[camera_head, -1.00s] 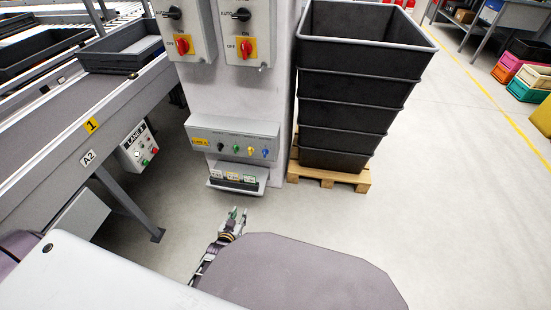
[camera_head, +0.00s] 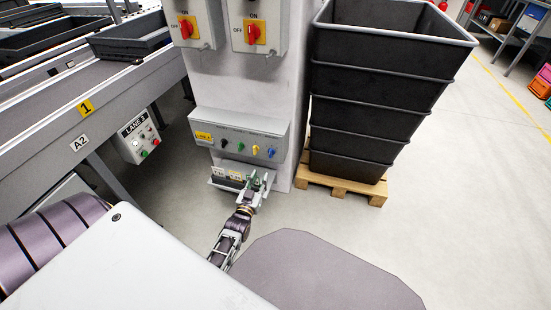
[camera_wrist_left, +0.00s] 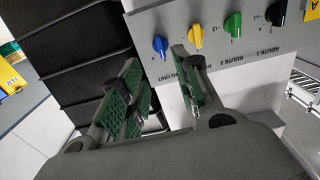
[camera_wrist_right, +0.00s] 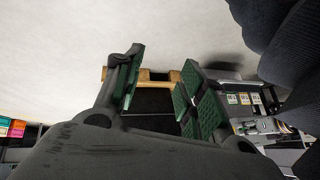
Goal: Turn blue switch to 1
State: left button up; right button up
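The blue switch (camera_head: 271,153) is the rightmost knob on a grey panel (camera_head: 205,125) in the head view. In the left wrist view the blue switch (camera_wrist_left: 160,44) is at the end of the row, beside the yellow knob (camera_wrist_left: 196,36). Its position marks are too small to read. My left gripper (camera_head: 259,180) is open and empty, just below and in front of the panel. In the left wrist view its fingertips (camera_wrist_left: 157,58) stand apart, with the blue switch beyond the gap. My right gripper (camera_wrist_right: 163,60) is open and empty over the floor; it is not visible in the head view.
Yellow, green (camera_head: 240,147) and black (camera_head: 223,143) knobs share the panel. A small labelled ledge (camera_head: 222,183) juts out below it. Stacked black bins (camera_head: 360,125) on a wooden pallet (camera_head: 340,185) stand to the right. A conveyor (camera_head: 60,125) runs at the left.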

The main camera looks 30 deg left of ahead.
pick_arm(q)
jog(key=shift+w, duration=0.1)
dwell(0.3)
jog(key=b, duration=0.4)
send_near(270, 155)
jog(key=shift+f+x, duration=0.2)
jog(key=shift+x, duration=2.3)
jog(key=shift+b+x, duration=0.75)
jog(key=shift+x, duration=1.5)
pick_arm(e)
notch_tip(270, 155, down, 6)
jog(key=a+y, duration=0.1)
jog(key=shift+w+t, duration=0.25)
jog(key=shift+t, duration=0.15)
pick_arm(q)
jog(key=shift+r, duration=0.1)
jog(key=shift+c, duration=0.2)
pick_arm(e)
jog(key=shift+a, duration=0.1)
pick_arm(q)
jog(key=c, duration=0.6)
pick_arm(e)
jog(key=shift+r, duration=0.15)
